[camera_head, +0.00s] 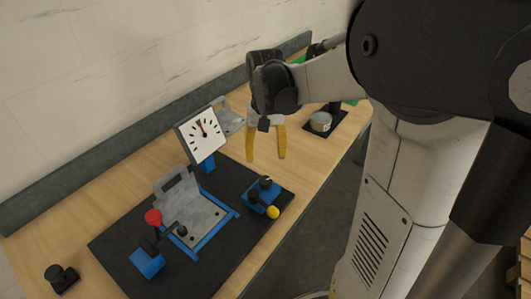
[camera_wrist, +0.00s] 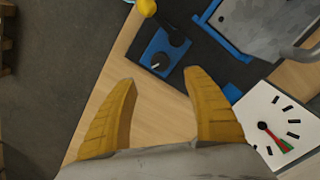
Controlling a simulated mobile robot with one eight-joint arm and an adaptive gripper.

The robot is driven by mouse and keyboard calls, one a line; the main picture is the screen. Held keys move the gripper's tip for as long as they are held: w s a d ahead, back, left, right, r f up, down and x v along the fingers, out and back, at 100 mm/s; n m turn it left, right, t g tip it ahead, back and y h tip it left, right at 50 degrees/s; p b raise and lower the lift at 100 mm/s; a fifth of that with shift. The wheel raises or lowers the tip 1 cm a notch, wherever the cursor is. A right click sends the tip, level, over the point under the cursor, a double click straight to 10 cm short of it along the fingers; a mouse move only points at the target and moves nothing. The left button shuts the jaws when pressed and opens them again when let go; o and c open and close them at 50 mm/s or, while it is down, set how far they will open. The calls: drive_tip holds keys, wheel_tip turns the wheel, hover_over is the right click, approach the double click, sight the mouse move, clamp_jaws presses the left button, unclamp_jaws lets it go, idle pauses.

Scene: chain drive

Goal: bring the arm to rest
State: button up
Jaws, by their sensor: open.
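My gripper (camera_head: 266,143) hangs above the wooden workbench with its two yellow fingers pointing down. In the wrist view my gripper (camera_wrist: 160,108) has its fingers wide apart, with only bare wood between them. It is open and empty. In the head view it is right of the white dial gauge (camera_head: 203,136) and beyond the blue block (camera_head: 262,194) with a black knob. My arm runs from the upper right to the gripper and hides part of the bench's far end.
A black mat (camera_head: 118,244) carries a grey plate (camera_head: 198,217) in a blue frame, a red-knobbed lever (camera_head: 153,217) and a yellow ball (camera_head: 273,212). A metal cup (camera_head: 321,121) stands on a dark pad behind. A black knob piece (camera_head: 60,277) sits front left. Bare wood lies around the mat.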

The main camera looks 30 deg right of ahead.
drive_tip(key=shift+a, duration=0.1)
idle(0.4)
drive_tip(key=s+a+r+n+t+b, duration=0.2)
drive_tip(key=s+a+n+t, duration=0.3)
drive_tip(key=s+a, duration=0.5)
drive_tip(key=a+t+b, duration=0.1)
drive_tip(key=a+t, duration=0.1)
drive_tip(key=a, duration=0.1)
drive_tip(key=shift+s, duration=0.3)
drive_tip(key=shift+a, duration=0.1)
idle(0.5)
drive_tip(key=m+g+p, duration=0.6)
drive_tip(key=m+g, duration=0.1)
drive_tip(key=m, duration=0.4)
hover_over(265, 181)
wheel_tip(265, 181, down, 3)
wheel_tip(265, 181, down, 11)
drive_tip(key=b, duration=0.3)
drive_tip(key=shift+w, duration=0.1)
